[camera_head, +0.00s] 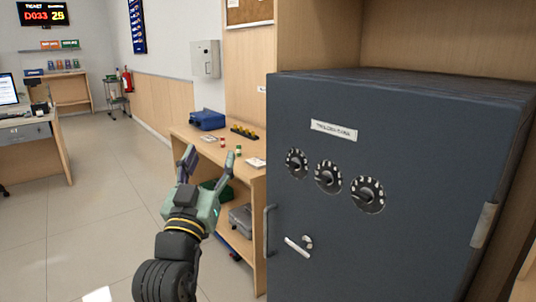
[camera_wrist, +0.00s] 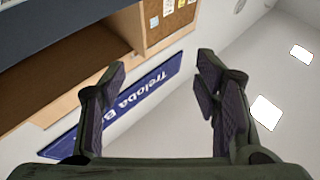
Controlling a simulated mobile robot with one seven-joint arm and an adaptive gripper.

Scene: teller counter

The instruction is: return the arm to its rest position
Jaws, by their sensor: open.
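My gripper (camera_head: 206,167) is raised in front of the wooden shelf unit, left of the safe, in the head view. Its two fingers stand apart and hold nothing. The wrist view also shows my gripper (camera_wrist: 162,80) with its fingers spread and only empty air between them. Beyond the fingers the wrist view shows the wall, a blue sign (camera_wrist: 130,105) with partly hidden lettering, and the ceiling. My arm rises from the bottom of the head view.
A dark grey safe (camera_head: 400,240) with several dials stands close on the right. The wooden shelf unit (camera_head: 180,131) bears a blue case (camera_head: 207,120) and small items. Open tiled floor (camera_head: 90,220) lies to the left, with a desk (camera_head: 45,150) beyond.

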